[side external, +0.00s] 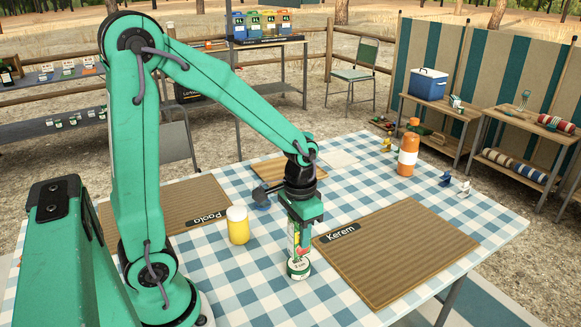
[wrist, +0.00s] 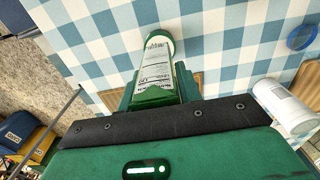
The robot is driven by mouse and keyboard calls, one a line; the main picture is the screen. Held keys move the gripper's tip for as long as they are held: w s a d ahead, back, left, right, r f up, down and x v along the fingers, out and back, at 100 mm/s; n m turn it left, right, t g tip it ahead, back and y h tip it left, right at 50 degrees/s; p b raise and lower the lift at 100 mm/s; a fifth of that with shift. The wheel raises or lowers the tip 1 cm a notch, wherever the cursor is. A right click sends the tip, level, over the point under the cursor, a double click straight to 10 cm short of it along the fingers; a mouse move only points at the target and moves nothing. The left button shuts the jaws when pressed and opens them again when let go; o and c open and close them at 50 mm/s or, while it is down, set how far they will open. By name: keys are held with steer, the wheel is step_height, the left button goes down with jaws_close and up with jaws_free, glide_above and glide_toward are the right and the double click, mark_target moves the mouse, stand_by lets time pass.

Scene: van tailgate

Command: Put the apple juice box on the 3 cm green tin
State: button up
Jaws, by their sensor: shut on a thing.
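The apple juice box (side external: 292,236) is a small upright carton with green and red print, and its printed side shows in the wrist view (wrist: 156,70). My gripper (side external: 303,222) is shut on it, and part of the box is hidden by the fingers. The green tin (side external: 298,268) is low and round with a white "3 cm" label, standing on the checked cloth. The box is directly above the tin, its lower end at the tin's top; I cannot tell whether they touch. In the wrist view the tin's green rim (wrist: 160,36) shows just beyond the box.
The "Kerem" mat (side external: 396,250) lies to the right, the "Paola" mat (side external: 165,215) to the left. An orange bottle (side external: 408,155) stands farther back. The cloth in front of the tin is clear.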

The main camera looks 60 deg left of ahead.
steer(key=shift+f, duration=1.4)
steer(key=shift+f, duration=0.15)
steer(key=o, duration=1.1)
steer(key=shift+r, duration=0.2)
step_height(320, 180, up, 12)
steer(key=shift+f, duration=0.1)
steer(key=shift+s, duration=0.1)
